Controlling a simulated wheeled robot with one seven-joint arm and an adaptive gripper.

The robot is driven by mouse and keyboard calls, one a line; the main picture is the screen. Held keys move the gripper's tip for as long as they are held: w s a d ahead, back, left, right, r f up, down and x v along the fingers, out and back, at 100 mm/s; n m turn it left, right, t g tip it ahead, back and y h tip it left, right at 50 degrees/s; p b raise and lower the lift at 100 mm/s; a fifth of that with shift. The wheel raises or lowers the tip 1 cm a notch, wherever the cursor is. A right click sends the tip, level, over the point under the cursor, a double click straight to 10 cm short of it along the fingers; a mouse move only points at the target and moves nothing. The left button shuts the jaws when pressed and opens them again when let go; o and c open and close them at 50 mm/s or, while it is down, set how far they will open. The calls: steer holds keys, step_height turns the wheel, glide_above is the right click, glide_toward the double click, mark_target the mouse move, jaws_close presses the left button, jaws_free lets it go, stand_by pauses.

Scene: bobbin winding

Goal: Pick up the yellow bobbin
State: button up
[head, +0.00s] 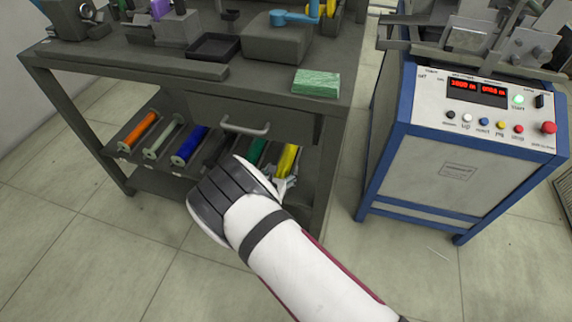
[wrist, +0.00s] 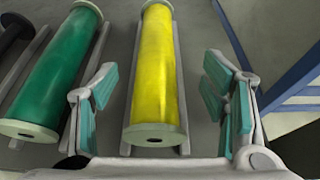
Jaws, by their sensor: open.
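The yellow bobbin (wrist: 156,68) lies lengthwise in its cradle on the lower shelf, its pale round end facing me in the wrist view. In the head view the yellow bobbin (head: 288,161) is at the right of the bobbin row, partly hidden by my arm and gripper. My gripper (wrist: 158,100) is open, with one finger on each side of the bobbin's line in the wrist view. No finger visibly touches the bobbin. In the head view my gripper (head: 283,185) is mostly hidden behind my wrist.
A green bobbin (wrist: 55,75) lies just left of the yellow one. Orange (head: 138,130) and blue (head: 189,146) bobbins lie farther left. A drawer handle (head: 246,127) juts out above the shelf. The blue-framed winding machine (head: 450,160) stands to the right, across a floor gap.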

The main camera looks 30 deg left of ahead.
mark_target(284, 163)
steer(key=shift+a+r+b+x, duration=0.1)
steer(key=shift+b+x, duration=0.6)
steer(key=shift+x, duration=0.7)
steer(key=shift+a+r+b+x, duration=0.15)
steer(key=shift+b+x, duration=0.55)
steer(key=shift+x, duration=0.7)
steer(key=c, duration=1.4)
